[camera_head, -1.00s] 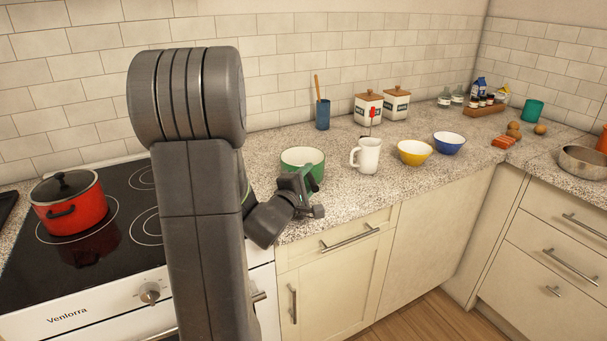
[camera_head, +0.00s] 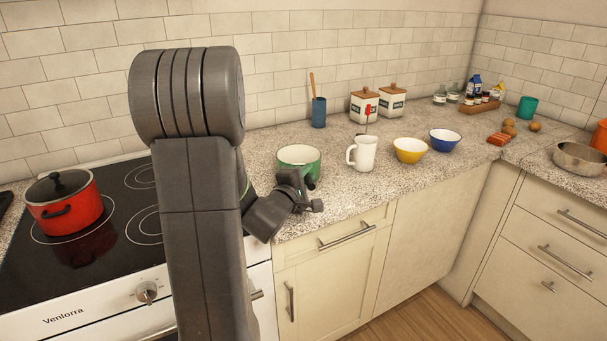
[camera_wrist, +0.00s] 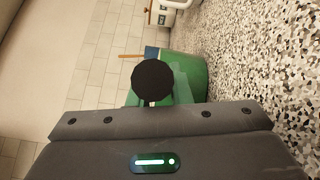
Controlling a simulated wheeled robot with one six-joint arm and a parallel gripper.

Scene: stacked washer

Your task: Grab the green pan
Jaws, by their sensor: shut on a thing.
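The green pan (camera_head: 300,157), green outside with a pale inside, is on the speckled counter just right of the stove. It also shows in the wrist view, where its green side (camera_wrist: 190,75) is beyond my gripper. My gripper (camera_head: 303,187) is at the pan's near side, toward the counter's front edge. In the wrist view my gripper (camera_wrist: 152,95) is shut on the pan's handle, whose dark round end (camera_wrist: 153,78) shows in front of the pan. The fingertips are partly hidden by the gripper's body.
A white mug (camera_head: 363,153) stands close to the right of the pan, followed by a yellow bowl (camera_head: 409,150) and a blue bowl (camera_head: 445,140). A blue utensil holder (camera_head: 319,112) stands behind. A red pot (camera_head: 64,203) sits on the stove at left.

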